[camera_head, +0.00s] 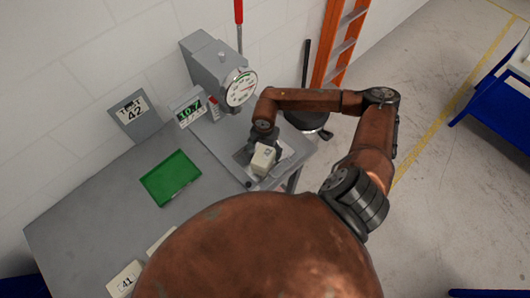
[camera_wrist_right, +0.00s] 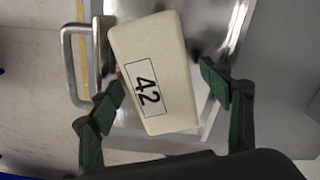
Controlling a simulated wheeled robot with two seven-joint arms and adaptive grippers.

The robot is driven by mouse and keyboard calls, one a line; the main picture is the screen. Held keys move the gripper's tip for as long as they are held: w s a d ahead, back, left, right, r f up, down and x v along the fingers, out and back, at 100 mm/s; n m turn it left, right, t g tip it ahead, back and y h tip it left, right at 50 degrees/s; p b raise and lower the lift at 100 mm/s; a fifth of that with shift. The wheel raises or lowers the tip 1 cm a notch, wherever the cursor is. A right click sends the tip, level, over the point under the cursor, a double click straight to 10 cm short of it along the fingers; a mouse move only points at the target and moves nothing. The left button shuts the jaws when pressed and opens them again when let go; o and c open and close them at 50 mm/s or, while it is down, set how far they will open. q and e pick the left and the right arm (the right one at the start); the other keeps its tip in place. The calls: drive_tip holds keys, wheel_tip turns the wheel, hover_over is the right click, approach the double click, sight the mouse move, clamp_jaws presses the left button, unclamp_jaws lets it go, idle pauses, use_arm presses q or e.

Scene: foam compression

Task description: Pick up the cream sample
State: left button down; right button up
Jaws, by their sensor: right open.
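The cream sample (camera_head: 263,159) is a cream block at the right end of the grey table. In the right wrist view the cream sample (camera_wrist_right: 152,65) shows a white label reading 42 and sits tilted on a shiny metal plate (camera_wrist_right: 222,30). My right gripper (camera_head: 263,138) is right by the block in the head view. In the right wrist view my right gripper (camera_wrist_right: 162,90) is open, with one green-padded finger on each side of the block's lower part. The right finger stands clear of the block; whether the left one touches is unclear. My left gripper is not in view.
A grey press with a dial gauge (camera_head: 240,88) and a red-tipped lever stands behind the block. A green tray (camera_head: 171,177) and a sign reading TEST 42 (camera_head: 134,113) are on the left. A card marked 41 (camera_head: 125,279) lies in front. A metal handle (camera_wrist_right: 78,65) borders the plate.

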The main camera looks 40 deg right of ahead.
drive_tip(key=c, duration=1)
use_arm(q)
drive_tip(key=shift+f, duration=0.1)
use_arm(e)
drive_tip(key=shift+r, duration=0.1)
